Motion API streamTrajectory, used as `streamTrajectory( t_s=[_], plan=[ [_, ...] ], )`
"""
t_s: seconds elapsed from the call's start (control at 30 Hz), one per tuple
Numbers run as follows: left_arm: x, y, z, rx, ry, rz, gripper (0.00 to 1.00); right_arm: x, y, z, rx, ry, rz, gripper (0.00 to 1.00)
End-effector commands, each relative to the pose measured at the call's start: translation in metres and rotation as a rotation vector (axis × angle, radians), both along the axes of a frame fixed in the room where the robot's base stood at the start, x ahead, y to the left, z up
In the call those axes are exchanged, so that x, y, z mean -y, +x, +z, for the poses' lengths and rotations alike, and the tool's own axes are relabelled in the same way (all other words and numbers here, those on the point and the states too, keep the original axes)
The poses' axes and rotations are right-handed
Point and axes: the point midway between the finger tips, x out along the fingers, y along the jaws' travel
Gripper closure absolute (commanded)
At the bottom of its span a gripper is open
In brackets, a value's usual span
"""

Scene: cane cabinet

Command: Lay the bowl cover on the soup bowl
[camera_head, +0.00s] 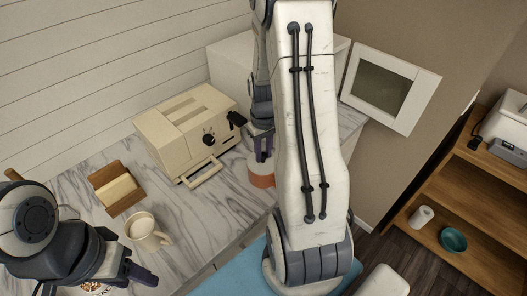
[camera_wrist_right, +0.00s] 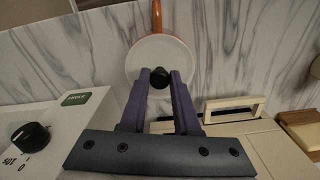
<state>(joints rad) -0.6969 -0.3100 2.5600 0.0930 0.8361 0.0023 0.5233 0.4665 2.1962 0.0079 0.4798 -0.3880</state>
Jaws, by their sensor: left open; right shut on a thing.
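The bowl cover (camera_wrist_right: 146,52) is a pale round disc with a dark knob (camera_wrist_right: 159,77). My right gripper (camera_wrist_right: 160,80) is shut on this knob in the right wrist view. The orange soup bowl (camera_head: 263,181) stands on the marble counter, right of the toaster, partly behind my right arm in the head view. An orange handle (camera_wrist_right: 157,15) sticks out beyond the cover in the wrist view. The right gripper also shows in the head view (camera_head: 262,155), just above the bowl. The cover is over the bowl; I cannot tell whether they touch. My left gripper (camera_head: 132,262) is open and empty at lower left.
A cream toaster (camera_head: 178,117) stands left of the bowl, close to my right gripper. A white box-shaped appliance (camera_head: 229,58) is behind, with its windowed door (camera_head: 382,87) at right. A cream mug (camera_head: 141,226) and a wooden holder (camera_head: 105,177) stand on the left counter.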

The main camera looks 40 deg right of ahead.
Motion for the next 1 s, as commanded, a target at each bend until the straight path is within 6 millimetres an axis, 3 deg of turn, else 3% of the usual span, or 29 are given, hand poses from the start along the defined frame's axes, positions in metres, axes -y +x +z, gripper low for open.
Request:
streamTrajectory(
  t_s=[0.1,0.13,0.2,0.23,0.63,1.0],
  plan=[
    [0.000,0.000,-0.002,0.000,0.000,0.000,0.50,0.000,0.000,-0.003,0.000,0.000,0.000,1.00],
    [0.000,0.000,-0.002,0.000,0.000,0.000,0.50,0.000,0.000,-0.003,0.000,0.000,0.000,0.66],
    [0.000,0.000,-0.002,0.000,0.000,0.000,0.50,0.000,0.000,-0.002,0.000,0.000,0.000,0.39],
    [0.000,0.000,-0.002,0.000,0.000,0.000,0.50,0.000,0.000,-0.002,0.000,0.000,0.000,0.35],
    [0.000,0.000,-0.003,0.000,0.000,-0.001,0.50,0.001,0.001,0.005,0.004,-0.003,0.000,0.35],
    [0.000,0.000,-0.012,0.000,0.000,-0.001,0.50,0.001,0.001,0.073,0.006,-0.004,0.000,0.35]
  ],
)
